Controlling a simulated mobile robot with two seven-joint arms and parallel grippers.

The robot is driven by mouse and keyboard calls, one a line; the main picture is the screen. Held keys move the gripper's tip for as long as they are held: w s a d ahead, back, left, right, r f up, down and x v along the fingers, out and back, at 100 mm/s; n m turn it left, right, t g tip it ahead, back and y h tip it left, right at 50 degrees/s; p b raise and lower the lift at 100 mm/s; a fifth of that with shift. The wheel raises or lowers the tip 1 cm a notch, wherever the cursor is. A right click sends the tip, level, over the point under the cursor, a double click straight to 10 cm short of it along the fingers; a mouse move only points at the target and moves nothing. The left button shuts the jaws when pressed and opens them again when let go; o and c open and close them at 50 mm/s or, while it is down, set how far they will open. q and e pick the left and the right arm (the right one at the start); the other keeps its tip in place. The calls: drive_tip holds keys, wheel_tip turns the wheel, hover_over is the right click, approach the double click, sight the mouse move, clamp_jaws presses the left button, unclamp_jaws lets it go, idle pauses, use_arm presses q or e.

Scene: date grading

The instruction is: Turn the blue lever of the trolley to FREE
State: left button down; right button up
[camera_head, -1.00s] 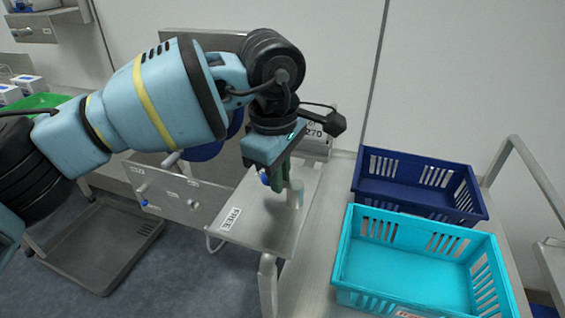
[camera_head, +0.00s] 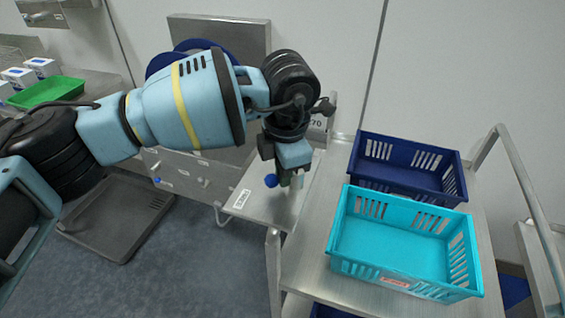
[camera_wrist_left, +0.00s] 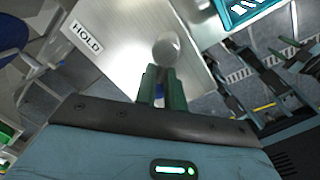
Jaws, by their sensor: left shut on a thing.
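My left gripper (camera_head: 289,182) points down over the trolley's metal plate (camera_head: 262,212). Its green fingers, clear in the left wrist view (camera_wrist_left: 157,88), are shut close together. The blue lever (camera_head: 271,181) shows as a blue ball just left of the fingers; the gripper hides the rest of it. A silver post (camera_head: 297,186) stands right beside the fingers, and its rounded top (camera_wrist_left: 167,50) is just beyond the fingertips in the wrist view. A HOLD label (camera_wrist_left: 86,38) shows in the wrist view. My right gripper is not in view.
A turquoise crate (camera_head: 400,250) and a dark blue crate (camera_head: 410,165) stand on the metal surface to the right. A grey tray (camera_head: 115,220) lies on the floor at left. A green tray (camera_head: 47,92) sits on the back-left counter.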

sight(286, 195)
use_arm(q)
drive_tip(key=shift+s+r+n+p, duration=0.15)
drive_tip(key=shift+n+p, duration=0.3)
drive_tip(key=shift+n, duration=0.35)
use_arm(e)
drive_tip(key=shift+w+d+r, duration=0.2)
drive_tip(key=shift+w+r, duration=0.05)
drive_tip(key=shift+r, duration=0.4)
drive_tip(key=shift+w+r, duration=0.15)
drive_tip(key=shift+w, duration=0.15)
use_arm(q)
drive_tip(key=c, duration=1.5)
unclamp_jaws()
use_arm(e)
drive_tip(key=shift+r, duration=0.1)
use_arm(q)
drive_tip(key=shift+d, duration=0.1)
wheel_tip(286, 195, up, 8)
drive_tip(key=shift+s+d+f, duration=0.2)
drive_tip(key=shift+s+f, duration=0.05)
drive_tip(key=shift+s, duration=0.2)
use_arm(e)
drive_tip(key=shift+s+a+f, duration=0.1)
drive_tip(key=shift+f, duration=0.1)
drive_tip(key=shift+s, duration=0.1)
